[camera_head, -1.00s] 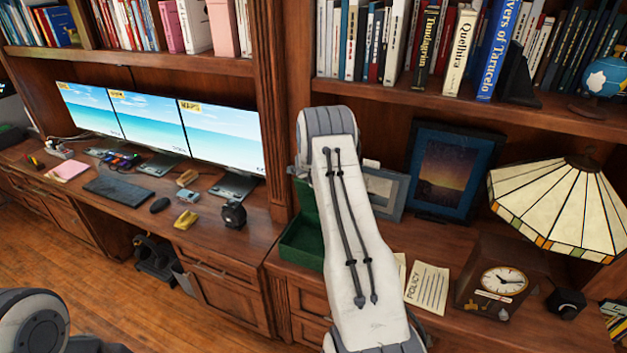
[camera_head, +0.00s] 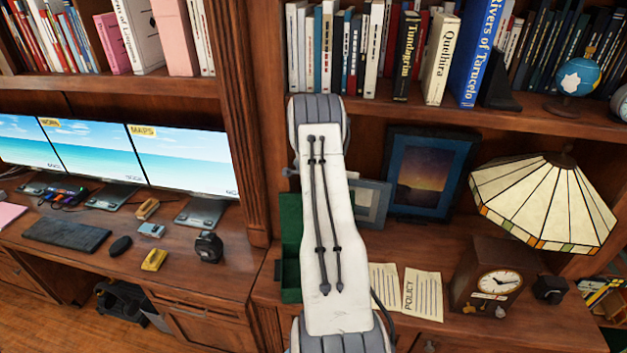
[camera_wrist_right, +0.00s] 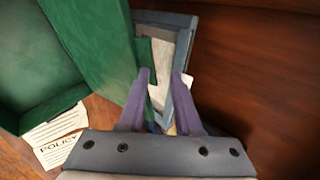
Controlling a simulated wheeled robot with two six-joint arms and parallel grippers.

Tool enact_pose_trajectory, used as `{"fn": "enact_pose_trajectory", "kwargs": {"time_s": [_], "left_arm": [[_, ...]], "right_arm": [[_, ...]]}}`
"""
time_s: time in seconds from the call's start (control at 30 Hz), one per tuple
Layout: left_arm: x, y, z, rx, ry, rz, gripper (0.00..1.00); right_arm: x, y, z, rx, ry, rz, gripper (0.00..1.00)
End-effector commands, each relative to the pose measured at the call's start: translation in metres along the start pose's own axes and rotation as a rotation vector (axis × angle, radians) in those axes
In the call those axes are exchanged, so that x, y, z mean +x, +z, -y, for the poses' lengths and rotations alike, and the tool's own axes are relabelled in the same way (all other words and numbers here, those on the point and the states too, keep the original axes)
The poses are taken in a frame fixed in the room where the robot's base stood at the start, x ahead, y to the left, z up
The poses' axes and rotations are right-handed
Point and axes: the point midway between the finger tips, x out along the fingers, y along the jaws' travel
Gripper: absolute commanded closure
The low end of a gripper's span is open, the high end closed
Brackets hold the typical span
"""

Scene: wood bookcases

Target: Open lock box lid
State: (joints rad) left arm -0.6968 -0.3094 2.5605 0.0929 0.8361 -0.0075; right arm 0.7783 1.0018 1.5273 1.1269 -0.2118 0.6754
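The green lock box (camera_head: 291,283) stands on the wooden counter, mostly hidden behind my right arm in the head view. Its green lid (camera_head: 290,222) stands raised at the back. In the right wrist view the box's open inside (camera_wrist_right: 40,55) is at the left, and the lid (camera_wrist_right: 105,45) stands up beside it. My right gripper (camera_wrist_right: 163,75) has its two purple fingers apart. The left-hand finger is close to the lid's edge; I cannot tell whether they touch. The right gripper is hidden in the head view. My left gripper is out of view.
A grey picture frame (camera_head: 376,201) and a blue one (camera_head: 429,175) stand behind the box. Papers (camera_head: 422,294), a clock (camera_head: 493,282) and a lamp (camera_head: 545,200) are to the right. A wooden post (camera_head: 233,125) is at the left.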

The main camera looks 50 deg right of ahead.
Motion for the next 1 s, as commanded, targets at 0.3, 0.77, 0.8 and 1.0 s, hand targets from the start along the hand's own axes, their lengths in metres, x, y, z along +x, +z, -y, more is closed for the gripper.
{"fn": "enact_pose_trajectory", "kwargs": {"time_s": [0.3,0.77,0.8,1.0], "left_arm": [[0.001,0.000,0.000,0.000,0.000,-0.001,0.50],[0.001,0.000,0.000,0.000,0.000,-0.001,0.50],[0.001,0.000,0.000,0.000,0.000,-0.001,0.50],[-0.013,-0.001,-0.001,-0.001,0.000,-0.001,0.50]], "right_arm": [[0.001,0.004,-0.007,-0.006,0.009,0.003,0.62],[0.002,0.002,-0.006,-0.004,0.009,0.002,0.62],[0.002,0.002,-0.006,-0.004,0.009,0.002,0.62],[-0.005,0.002,0.003,-0.003,0.008,0.002,0.62]]}}
